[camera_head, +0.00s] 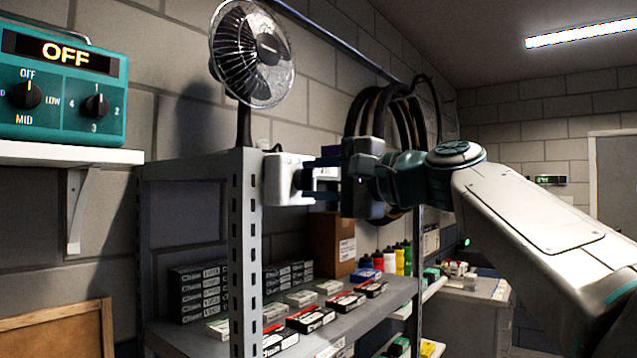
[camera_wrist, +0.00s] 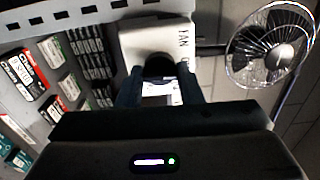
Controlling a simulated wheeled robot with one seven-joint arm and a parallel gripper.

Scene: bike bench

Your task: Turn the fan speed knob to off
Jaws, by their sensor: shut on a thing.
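A white box (camera_head: 281,180) is fixed to the shelf's front post; in the wrist view the box (camera_wrist: 150,38) carries the letters FAN, partly hidden. A dark round knob (camera_wrist: 158,66) stands out from its face. My gripper (camera_head: 312,180) reaches in from the right, level with the knob, and in the wrist view its fingers (camera_wrist: 159,88) are on either side of it, shut on it. The knob's pointer and marks are hidden. A caged fan (camera_head: 252,52) stands above the shelf; it also shows in the wrist view (camera_wrist: 271,45).
A teal unit (camera_head: 60,85) with two black knobs and a display reading OFF sits on a white wall shelf (camera_head: 70,154) at left. The metal rack (camera_head: 245,255) holds small boxes and bottles. Black hoops (camera_head: 395,110) hang behind my gripper.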

